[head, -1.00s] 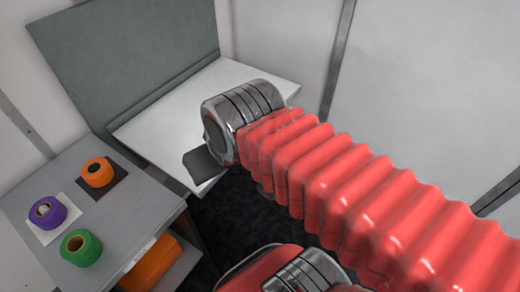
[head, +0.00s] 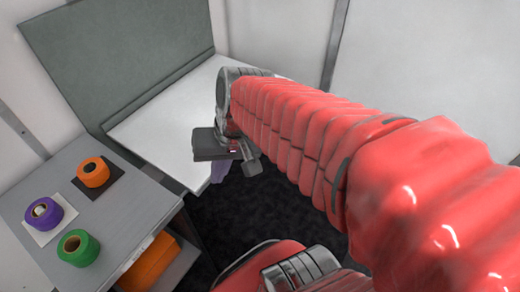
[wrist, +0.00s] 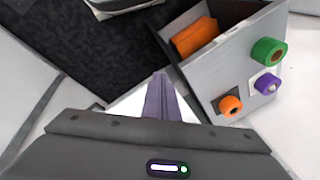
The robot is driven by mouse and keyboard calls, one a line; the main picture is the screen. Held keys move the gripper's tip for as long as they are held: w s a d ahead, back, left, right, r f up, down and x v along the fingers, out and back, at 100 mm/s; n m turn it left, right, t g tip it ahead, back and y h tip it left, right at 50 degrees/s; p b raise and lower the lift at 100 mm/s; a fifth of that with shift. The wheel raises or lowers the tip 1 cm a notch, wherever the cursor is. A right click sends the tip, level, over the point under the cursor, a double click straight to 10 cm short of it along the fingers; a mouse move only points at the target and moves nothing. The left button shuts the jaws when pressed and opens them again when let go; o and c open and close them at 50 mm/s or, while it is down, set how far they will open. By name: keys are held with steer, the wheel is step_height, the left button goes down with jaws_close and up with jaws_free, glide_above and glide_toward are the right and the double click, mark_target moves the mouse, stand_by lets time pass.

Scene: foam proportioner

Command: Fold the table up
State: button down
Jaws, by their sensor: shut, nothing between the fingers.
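The white table (head: 160,132) is folded down flat in front of an upright grey-green panel (head: 125,50) on the wall. In the wrist view, parts of the white table (wrist: 128,103) show on both sides of my fingers. My gripper (head: 219,172) has purple fingers pointing down at the table's front edge, close to its near corner. The fingers also show in the wrist view (wrist: 160,85), shut together and empty. I cannot tell whether they touch the table's edge. My arm hides the table's right part.
A grey cabinet (head: 135,205) stands at the left, close to the table. On it are an orange roll (head: 93,172), a purple roll (head: 44,213) and a green roll (head: 78,247). An orange object (head: 150,262) sits inside it. The dark floor (head: 235,215) before the table is clear.

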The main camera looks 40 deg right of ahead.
steer(key=w+d+f+m+t+y, duration=0.1)
steer(key=w+d+f+m+y, duration=0.2)
steer(key=d+f+m, duration=0.3)
steer(key=w+d+f+m+t+y, duration=0.1)
steer(key=w+d+f+m+y, duration=0.25)
steer(key=f+m, duration=0.35)
steer(key=s+d+f+m+t+h, duration=0.1)
steer(key=d+f+m+t+h, duration=0.1)
steer(key=d+f+m+t, duration=0.2)
steer(key=s+d+f+m+t+h, duration=0.1)
steer(key=d+f+m+t, duration=0.3)
steer(key=d+m, duration=0.6)
steer(key=d+f+h, duration=0.1)
steer(key=d+f, duration=0.1)
steer(key=d, duration=0.1)
steer(key=shift+d+f+m, duration=0.15)
steer(key=shift+f+m, duration=0.15)
steer(key=shift+f, duration=0.1)
steer(key=shift+w, duration=0.1)
steer(key=x, duration=1)
steer(key=shift+r, duration=2.15)
